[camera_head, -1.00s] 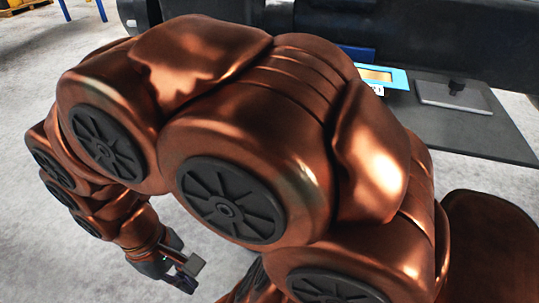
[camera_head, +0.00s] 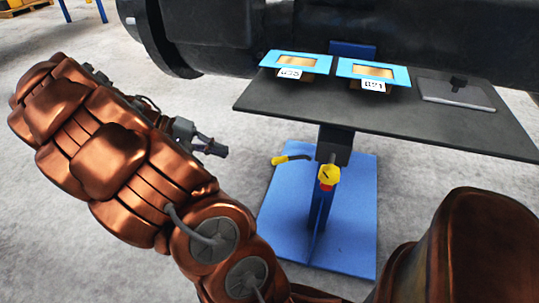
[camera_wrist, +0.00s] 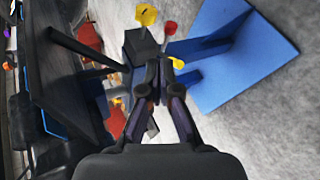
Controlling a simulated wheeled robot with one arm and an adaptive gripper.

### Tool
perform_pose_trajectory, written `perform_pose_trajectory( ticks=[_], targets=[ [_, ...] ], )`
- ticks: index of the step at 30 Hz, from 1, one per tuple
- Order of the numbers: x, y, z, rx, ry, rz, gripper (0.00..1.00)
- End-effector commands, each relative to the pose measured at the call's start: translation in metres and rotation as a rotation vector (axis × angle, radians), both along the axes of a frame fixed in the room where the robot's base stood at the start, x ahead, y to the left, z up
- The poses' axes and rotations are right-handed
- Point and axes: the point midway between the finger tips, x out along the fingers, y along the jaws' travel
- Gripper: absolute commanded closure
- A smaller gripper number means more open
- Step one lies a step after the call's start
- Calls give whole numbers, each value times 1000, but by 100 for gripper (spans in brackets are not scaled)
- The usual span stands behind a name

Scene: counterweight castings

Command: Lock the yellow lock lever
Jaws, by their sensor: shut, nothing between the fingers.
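A lever with a yellow grip (camera_head: 280,160) on a dark rod sticks out left from the post under the dark table. A yellow knob (camera_head: 327,174) with a red part below it sits at the front of the post. I cannot tell for sure which is the lock lever. My gripper (camera_head: 217,150) is shut and empty, left of the yellow grip and apart from it in the head view. In the wrist view, my fingertips (camera_wrist: 158,66) lie close to a yellow piece (camera_wrist: 177,63); contact is unclear. Another yellow piece (camera_wrist: 146,15) and a red knob (camera_wrist: 170,28) show beyond them.
The dark tabletop (camera_head: 300,106) bears two blue-framed plates (camera_head: 296,59) (camera_head: 345,67) and a grey plate (camera_head: 455,95). A large black cylinder (camera_head: 220,35) lies behind. The blue base plate (camera_head: 350,235) rests on the floor. Open floor lies left of the stand.

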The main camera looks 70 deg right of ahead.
Motion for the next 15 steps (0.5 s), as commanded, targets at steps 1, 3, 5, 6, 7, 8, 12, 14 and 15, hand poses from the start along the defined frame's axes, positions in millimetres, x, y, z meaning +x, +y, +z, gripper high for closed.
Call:
perform_pose_trajectory(
  ticks=[1,3,5,6,7,8,12,14,15],
  targets=[
    [3,-14,-4,-42,28,-22,100],
    [8,-32,-7,-104,57,-46,100],
    [13,-47,-11,-155,79,-62,100],
    [15,-56,-14,-187,96,-72,100],
    [17,-63,-16,-214,106,-80,100],
    [20,-70,-19,-238,115,-85,100],
    [30,-99,-37,-342,155,-105,100],
    [33,-111,-45,-384,170,-112,100],
    [35,-118,-52,-411,179,-115,100]
  ],
)
